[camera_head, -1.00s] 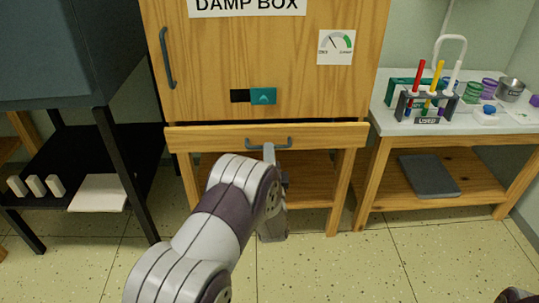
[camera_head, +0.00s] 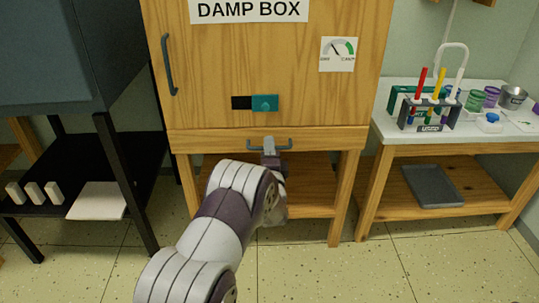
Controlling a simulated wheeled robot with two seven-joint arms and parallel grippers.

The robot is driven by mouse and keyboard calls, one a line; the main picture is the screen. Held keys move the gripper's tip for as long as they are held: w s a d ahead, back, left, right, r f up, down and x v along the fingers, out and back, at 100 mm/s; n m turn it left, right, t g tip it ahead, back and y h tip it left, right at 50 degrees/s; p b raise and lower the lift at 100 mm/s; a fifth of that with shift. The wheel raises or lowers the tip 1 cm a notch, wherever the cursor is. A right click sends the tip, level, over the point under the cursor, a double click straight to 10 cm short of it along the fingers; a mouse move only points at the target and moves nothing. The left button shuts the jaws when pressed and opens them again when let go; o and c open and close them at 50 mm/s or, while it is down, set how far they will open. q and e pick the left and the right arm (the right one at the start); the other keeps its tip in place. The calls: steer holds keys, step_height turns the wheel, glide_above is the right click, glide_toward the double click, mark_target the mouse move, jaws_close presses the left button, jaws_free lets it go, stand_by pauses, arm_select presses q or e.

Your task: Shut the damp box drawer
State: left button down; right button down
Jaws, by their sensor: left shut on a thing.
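The damp box (camera_head: 220,65) is a tall wooden cabinet with a "DAMP BOX" sign, standing in the middle of the view. Its drawer front (camera_head: 215,140) lies just under the door, and no gap shows above it. The drawer has a dark grey bar handle (camera_head: 286,147). My left gripper (camera_head: 269,146) is at the middle of this handle and is shut on it; its fingertips are small and partly hidden by the wrist. My right gripper is not in view.
A teal slide latch (camera_head: 265,103) sits on the door above the drawer. An open wooden shelf (camera_head: 308,195) lies below. A white-topped table (camera_head: 400,127) with a tool rack (camera_head: 428,115) stands at the right. A black-framed stand (camera_head: 105,150) is at the left.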

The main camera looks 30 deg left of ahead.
arm_select(q)
steer(key=shift+w+a+r, duration=0.15)
steer(key=shift+w+a, duration=0.05)
steer(key=shift+w, duration=0.1)
steer(key=c, duration=1.3)
jaws_free()
steer(key=shift+w, duration=0.1)
steer(key=shift+c, duration=0.2)
